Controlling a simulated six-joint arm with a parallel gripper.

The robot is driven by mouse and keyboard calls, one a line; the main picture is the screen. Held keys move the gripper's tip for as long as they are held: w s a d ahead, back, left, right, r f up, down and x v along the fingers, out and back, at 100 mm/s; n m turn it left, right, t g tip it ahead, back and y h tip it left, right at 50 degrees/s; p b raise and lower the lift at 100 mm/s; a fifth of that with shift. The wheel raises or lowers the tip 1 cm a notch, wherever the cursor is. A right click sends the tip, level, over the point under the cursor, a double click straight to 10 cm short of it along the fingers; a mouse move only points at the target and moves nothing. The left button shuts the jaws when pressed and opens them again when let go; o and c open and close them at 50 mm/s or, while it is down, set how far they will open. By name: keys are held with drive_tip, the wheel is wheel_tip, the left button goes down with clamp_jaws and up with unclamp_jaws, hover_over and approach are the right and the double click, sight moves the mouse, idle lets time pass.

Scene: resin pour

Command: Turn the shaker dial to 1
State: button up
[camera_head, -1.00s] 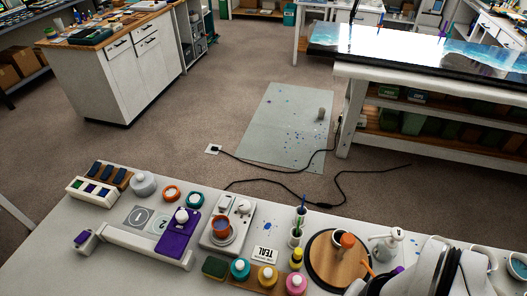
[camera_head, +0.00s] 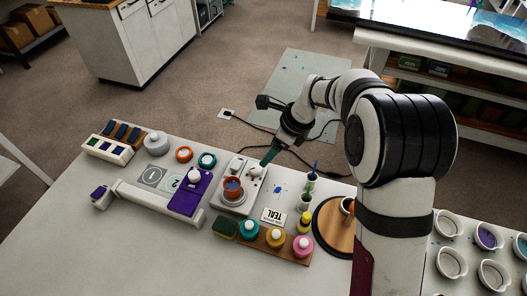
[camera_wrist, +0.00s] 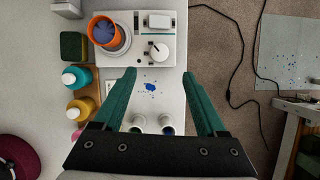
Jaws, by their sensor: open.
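The shaker is a white box (camera_head: 231,207) on the bench, with an orange cup (camera_head: 233,186) on its round platform. In the wrist view the shaker (camera_wrist: 138,62) is at the top, with the cup (camera_wrist: 103,30) at its left. The dial (camera_wrist: 158,51) is a white round knob with a dark pointer mark; its setting is too small to read. A pale rectangular switch (camera_wrist: 159,20) is beyond it. My gripper (camera_wrist: 159,74) has its teal fingers apart and empty, pointing toward the dial without touching it. In the head view my gripper (camera_head: 266,161) is just above the shaker's dial end.

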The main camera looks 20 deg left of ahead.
sight(257, 168)
drive_tip(key=x, duration=1)
drive_tip(key=shift+f, duration=0.15)
clamp_jaws()
